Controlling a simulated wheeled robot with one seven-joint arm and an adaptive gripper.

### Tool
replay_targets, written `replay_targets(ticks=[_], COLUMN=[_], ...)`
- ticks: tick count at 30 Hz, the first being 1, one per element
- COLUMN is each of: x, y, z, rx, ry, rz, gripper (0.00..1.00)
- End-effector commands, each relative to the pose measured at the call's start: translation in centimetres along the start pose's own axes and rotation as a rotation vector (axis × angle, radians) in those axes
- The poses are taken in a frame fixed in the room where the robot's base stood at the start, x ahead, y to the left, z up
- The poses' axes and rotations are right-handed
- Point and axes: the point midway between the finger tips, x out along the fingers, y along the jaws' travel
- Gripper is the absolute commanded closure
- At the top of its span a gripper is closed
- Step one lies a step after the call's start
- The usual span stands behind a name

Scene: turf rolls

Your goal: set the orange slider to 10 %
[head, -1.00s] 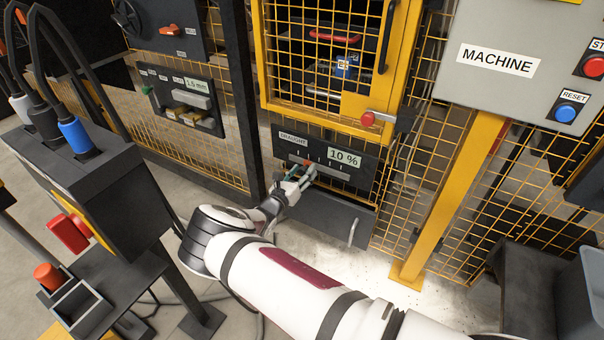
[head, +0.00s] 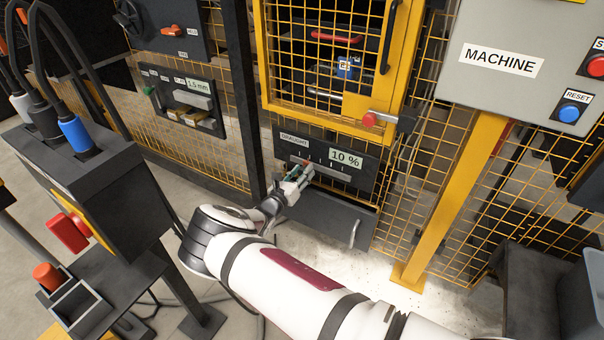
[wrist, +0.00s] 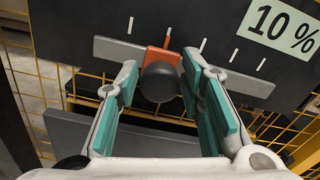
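The orange slider (wrist: 162,60) with its dark round knob (wrist: 160,82) sits on a grey rail (wrist: 120,48) in the wrist view, in line with the second white mark from the left. In the head view only a small bit of orange shows beside my fingers. The display (head: 345,158) on the dark draught panel (head: 320,146) reads 10 %, and it shows large in the wrist view (wrist: 285,24). My gripper (wrist: 168,88) is open, with a teal-padded finger on each side of the knob and visible gaps. In the head view my gripper (head: 302,172) is just in front of the panel.
A grey drawer front with a handle (head: 355,233) is below the panel. Yellow mesh fencing (head: 420,190) and a yellow post (head: 450,195) stand to the right. A yellow-framed door with a red-knobbed latch (head: 369,119) is above. A black stand (head: 95,190) is at the left.

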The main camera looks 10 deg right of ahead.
Motion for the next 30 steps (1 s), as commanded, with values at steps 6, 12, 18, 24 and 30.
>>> replay_targets(ticks=[6, 12, 18, 24, 30], x=[0.0, -0.5, -3.5, -7.6, -10.7], y=[0.0, 0.0, 0.1, 0.1, 0.0], z=[0.0, 0.0, 0.0, 0.0, 0.0], rx=[0.000, -0.001, 0.000, 0.000, 0.000], ry=[0.000, 0.001, 0.000, 0.000, 0.000], rz=[0.000, 0.000, 0.002, 0.001, 0.001], gripper=[0.53, 0.53, 0.53, 0.53, 0.53])
